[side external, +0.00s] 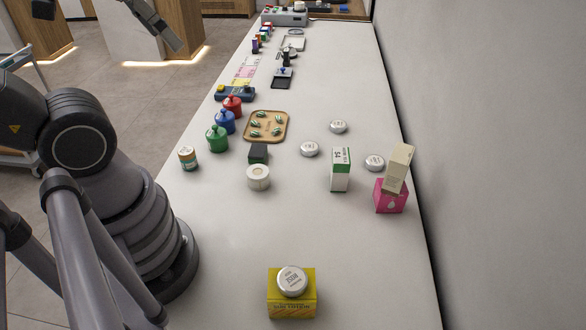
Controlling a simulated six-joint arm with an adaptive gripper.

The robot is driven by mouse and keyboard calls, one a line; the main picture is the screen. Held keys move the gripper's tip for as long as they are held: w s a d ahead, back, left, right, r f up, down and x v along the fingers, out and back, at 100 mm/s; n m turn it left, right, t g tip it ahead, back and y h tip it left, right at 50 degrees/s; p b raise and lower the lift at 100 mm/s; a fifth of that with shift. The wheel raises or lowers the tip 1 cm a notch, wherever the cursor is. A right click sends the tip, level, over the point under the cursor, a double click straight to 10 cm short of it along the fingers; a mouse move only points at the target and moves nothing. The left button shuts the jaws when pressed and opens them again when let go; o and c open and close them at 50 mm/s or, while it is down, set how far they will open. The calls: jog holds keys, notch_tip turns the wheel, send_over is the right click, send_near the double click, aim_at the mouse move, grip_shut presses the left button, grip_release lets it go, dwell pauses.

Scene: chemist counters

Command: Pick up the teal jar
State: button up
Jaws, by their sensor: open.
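No jar is plainly teal. The closest in colour is a green lidded jar (217,139), upright near the counter's left edge. A blue jar (226,121) and a red jar (233,106) stand in line behind it. A small jar (188,158) with an orange and dark greenish label stands in front and to the left. Part of my gripper (165,33) shows at the top left, cut off by the frame. It is open, with nothing seen in it, up and away from the jars.
A wooden tray (254,138) with several green striped pieces lies right of the jars. A dark green box (258,152), white roll (258,178), green-white carton (341,169) and pink box (390,197) stand nearby. A yellow box (292,305) bears a round tin.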

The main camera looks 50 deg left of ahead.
jog(key=shift+f, duration=0.1)
jog(key=m+g+y, duration=0.4)
jog(key=m+y, duration=1.4)
jog(key=m, duration=0.1)
send_over(190, 159)
jog(key=d, duration=0.5)
notch_tip(190, 159, down, 31)
jog(key=f, duration=0.8)
jog(key=shift+s+a, duration=0.15)
jog(key=shift+s, duration=0.15)
jog(key=shift+w+a, duration=0.2)
jog(key=shift+a, duration=1.55)
jog(key=shift+w+a, duration=0.15)
jog(key=shift+a, duration=1.55)
jog(key=shift+c, duration=0.4)
